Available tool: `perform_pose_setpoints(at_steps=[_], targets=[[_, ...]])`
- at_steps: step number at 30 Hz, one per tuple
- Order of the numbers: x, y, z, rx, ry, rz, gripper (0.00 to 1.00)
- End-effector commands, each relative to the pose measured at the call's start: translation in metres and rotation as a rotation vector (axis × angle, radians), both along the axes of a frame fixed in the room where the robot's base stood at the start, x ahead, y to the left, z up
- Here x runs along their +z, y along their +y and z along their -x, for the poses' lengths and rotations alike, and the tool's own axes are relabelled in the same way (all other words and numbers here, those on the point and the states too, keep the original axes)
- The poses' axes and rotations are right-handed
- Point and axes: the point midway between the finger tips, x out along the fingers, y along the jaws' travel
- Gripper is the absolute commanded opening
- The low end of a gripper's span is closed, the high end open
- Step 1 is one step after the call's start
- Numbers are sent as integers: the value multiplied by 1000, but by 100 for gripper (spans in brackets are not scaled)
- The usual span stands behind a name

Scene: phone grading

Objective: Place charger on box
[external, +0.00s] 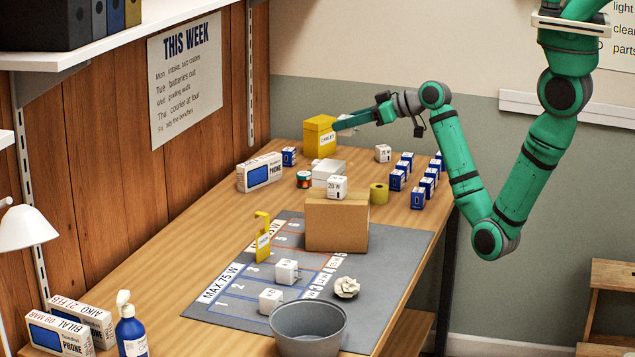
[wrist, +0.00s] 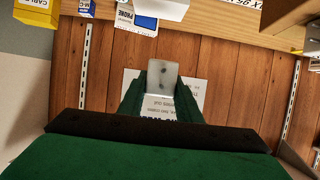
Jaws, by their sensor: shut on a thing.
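My gripper (external: 345,122) is raised over the far part of the table, by the yellow cables box. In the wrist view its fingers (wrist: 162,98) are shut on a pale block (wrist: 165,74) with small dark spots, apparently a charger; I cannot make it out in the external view. The brown cardboard box (external: 337,226) stands on the grey mat, apart from my gripper. A white charger marked 20 W (external: 337,187) sits on top of it. Other white chargers stand on the mat, one in the middle (external: 287,271) and one nearer the front (external: 270,300), and one on the table (external: 383,153).
The yellow cables box (external: 320,136) stands close to my gripper.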

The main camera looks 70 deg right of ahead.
Motion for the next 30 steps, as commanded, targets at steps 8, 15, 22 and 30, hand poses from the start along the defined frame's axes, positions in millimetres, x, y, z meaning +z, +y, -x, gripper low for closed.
perform_pose_setpoints(at_steps=[8, 15, 22, 30], targets=[[-42, -11, -42, 1, 2, -1, 8], [-59, -15, -57, 1, -1, 0, 8], [-81, -16, -61, 2, 4, -1, 8], [-96, -17, -61, 0, -1, 0, 8]])
